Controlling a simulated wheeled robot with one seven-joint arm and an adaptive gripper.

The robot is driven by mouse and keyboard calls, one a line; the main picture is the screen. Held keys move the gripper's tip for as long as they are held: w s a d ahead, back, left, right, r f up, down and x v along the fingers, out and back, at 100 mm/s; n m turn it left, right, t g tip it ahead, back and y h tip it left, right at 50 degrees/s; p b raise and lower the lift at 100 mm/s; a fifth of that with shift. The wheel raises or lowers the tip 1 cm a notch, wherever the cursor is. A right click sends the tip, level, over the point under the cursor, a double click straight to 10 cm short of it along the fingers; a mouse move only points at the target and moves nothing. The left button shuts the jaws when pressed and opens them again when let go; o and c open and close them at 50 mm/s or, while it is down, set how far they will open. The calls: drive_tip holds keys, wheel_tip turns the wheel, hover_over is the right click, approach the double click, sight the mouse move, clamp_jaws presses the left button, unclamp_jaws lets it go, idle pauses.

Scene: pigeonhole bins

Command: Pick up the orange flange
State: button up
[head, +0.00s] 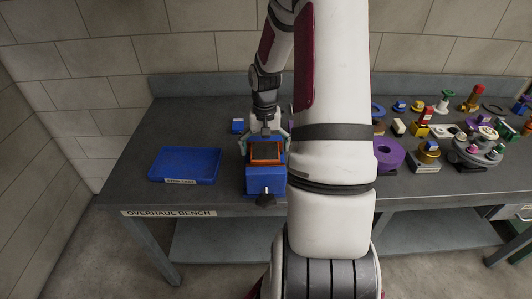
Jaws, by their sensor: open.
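An orange square-edged piece with a dark middle, which looks like the orange flange (265,160), sits at the top of a blue block-like fixture (265,182) near the bench's front edge. My gripper (265,146) points down over it from behind. Its fingers are apart, one toward each side of the orange piece. I cannot tell whether they touch it. The piece's lower part is hidden in or behind the fixture.
A blue tray (184,179) lies on the grey bench (135,170) to the left. A small blue part (238,127) is behind the fixture. My arm hides the bench's middle.

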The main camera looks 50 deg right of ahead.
drive_tip(key=shift+c, duration=0.3)
drive_tip(key=c, duration=1.8)
drive_tip(key=shift+c, duration=0.4)
drive_tip(key=shift+r, duration=0.1)
